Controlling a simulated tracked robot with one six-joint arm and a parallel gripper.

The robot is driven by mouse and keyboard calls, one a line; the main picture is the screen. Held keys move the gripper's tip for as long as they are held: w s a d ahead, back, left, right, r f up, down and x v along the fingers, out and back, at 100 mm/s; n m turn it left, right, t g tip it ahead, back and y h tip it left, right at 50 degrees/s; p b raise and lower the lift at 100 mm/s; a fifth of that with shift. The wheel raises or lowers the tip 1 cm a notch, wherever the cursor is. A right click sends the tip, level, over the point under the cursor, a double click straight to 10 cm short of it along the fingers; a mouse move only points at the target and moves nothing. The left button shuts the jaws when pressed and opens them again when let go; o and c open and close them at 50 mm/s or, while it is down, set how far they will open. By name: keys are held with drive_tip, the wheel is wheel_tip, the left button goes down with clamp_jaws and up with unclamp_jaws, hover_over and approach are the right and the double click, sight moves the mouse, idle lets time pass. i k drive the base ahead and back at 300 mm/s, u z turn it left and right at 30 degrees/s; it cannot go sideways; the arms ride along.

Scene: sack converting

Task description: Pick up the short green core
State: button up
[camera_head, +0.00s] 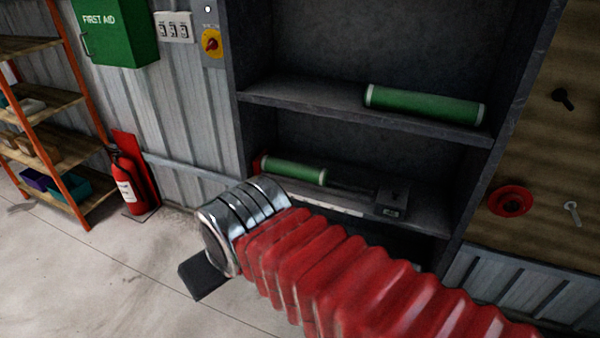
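A short green core (294,171) with pale ends lies on its side on the lower shelf (430,217) of the dark shelving. A red piece (258,164) shows at its left end; I cannot tell what it is. A longer green core (424,105) lies on the shelf above. My arm, in red bellows with a chrome joint, crosses in front from the lower right, its joint below and left of the short core. I cannot make out my gripper's fingers, so whether they hold anything is not visible.
A dark grey device with a small display (391,197) sits right of the short core. The upper shelf (300,98) is close above. A fire extinguisher (128,182) and an orange rack (78,75) stand left. A dark block (203,275) shows beside my arm. Left floor is clear.

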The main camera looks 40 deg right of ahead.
sight(314, 174)
drive_tip(key=z, duration=0.4)
drive_tip(key=i, duration=1)
drive_tip(key=z, duration=0.05)
